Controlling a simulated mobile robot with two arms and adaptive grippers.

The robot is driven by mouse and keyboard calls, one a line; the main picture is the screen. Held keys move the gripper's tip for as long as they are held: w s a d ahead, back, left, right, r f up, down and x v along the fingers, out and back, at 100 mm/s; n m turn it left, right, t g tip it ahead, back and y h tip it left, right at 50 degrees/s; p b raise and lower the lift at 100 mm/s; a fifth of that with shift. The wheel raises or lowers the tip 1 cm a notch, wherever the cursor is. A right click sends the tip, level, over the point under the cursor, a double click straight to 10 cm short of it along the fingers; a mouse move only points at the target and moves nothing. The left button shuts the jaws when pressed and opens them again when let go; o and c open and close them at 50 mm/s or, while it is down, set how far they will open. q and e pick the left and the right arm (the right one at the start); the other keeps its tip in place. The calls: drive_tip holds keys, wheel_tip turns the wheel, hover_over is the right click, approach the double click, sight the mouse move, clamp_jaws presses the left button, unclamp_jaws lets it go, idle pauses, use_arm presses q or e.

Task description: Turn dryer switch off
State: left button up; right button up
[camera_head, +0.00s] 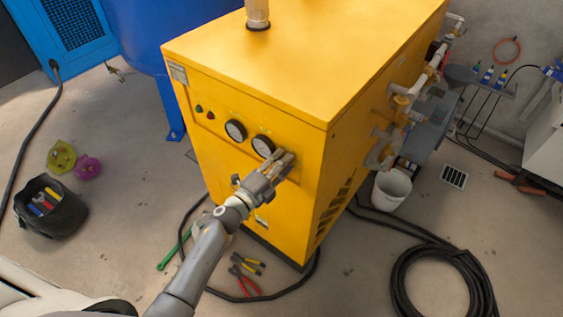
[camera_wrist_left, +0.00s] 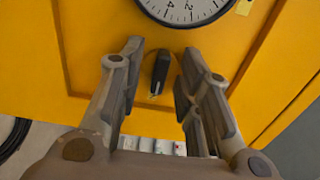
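The dryer is a large yellow cabinet (camera_head: 265,70) in the middle of the head view, with two round gauges on its front panel. Its black switch knob (camera_wrist_left: 158,72) shows in the left wrist view, below a gauge (camera_wrist_left: 185,8). My left gripper (camera_wrist_left: 158,70) is open, with one finger on each side of the knob. A gap shows between each finger and the knob. In the head view my left gripper (camera_head: 284,160) is at the panel and hides the knob. My right gripper is not in view.
A blue tank (camera_head: 150,35) stands behind the dryer at left. Pipes and valves (camera_head: 403,100) stick out on its right side. A white bucket (camera_head: 391,190), a coiled black hose (camera_head: 432,285), pliers (camera_head: 243,280) and a black tool bag (camera_head: 60,222) are on the floor.

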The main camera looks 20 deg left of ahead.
use_arm(q)
drive_tip(key=shift+w+d, duration=0.1)
clamp_jaws()
idle(0.3)
drive_tip(key=shift+n, duration=0.3)
drive_tip(key=n+p, duration=0.5)
drive_tip(key=n, duration=1.2)
drive_tip(key=shift+f+p, duration=0.1)
drive_tip(key=shift+p, duration=0.2)
drive_tip(key=shift+n, duration=0.3)
